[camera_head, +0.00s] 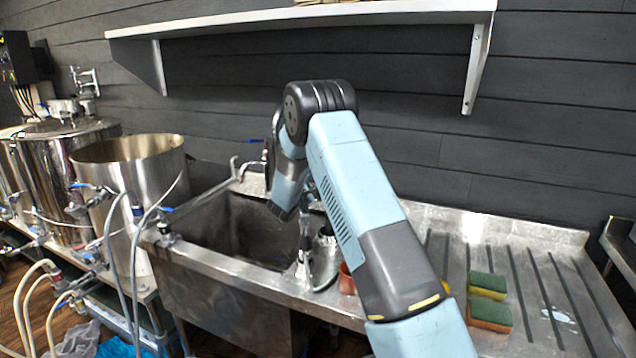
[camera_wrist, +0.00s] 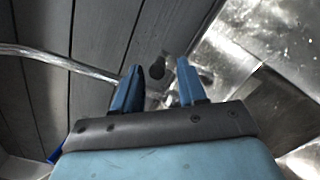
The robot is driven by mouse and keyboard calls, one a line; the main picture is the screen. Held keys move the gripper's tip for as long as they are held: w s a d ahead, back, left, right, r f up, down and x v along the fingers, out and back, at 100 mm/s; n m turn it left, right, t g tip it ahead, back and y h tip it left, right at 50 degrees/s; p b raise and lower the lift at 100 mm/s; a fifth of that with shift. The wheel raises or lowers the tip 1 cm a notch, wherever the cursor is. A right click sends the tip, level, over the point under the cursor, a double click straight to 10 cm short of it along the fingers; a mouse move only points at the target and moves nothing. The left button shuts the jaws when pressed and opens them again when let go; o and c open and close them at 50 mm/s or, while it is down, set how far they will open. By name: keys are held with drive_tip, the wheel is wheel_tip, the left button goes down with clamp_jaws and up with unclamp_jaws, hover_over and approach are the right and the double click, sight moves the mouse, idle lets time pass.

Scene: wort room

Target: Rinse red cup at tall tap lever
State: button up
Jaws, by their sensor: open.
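The red cup (camera_head: 346,278) stands on the steel surface just right of the sink, mostly hidden behind my arm in the head view. The tap spout (camera_head: 239,168) reaches over the sink's back left. A blue lever (camera_head: 255,140) shows above it by the wall. The spout also shows in the wrist view (camera_wrist: 55,62), left of my gripper, with a blue piece (camera_wrist: 55,152) at lower left. My gripper (camera_wrist: 158,72) is open, with nothing held between its two blue fingers. A dark knob and chrome fitting show between and beyond them. The fingers are not clear in the head view.
The steel sink (camera_head: 205,262) looks empty. Two green-yellow sponges (camera_head: 488,300) lie on the ribbed drainboard (camera_head: 540,262) at right. Chrome fittings (camera_head: 305,255) stand at the sink's right edge. Steel kettles (camera_head: 130,165) and hoses crowd the left. A white shelf (camera_head: 300,22) hangs above.

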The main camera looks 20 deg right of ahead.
drive_tip(key=v, duration=1.1)
drive_tip(key=shift+f, duration=0.1)
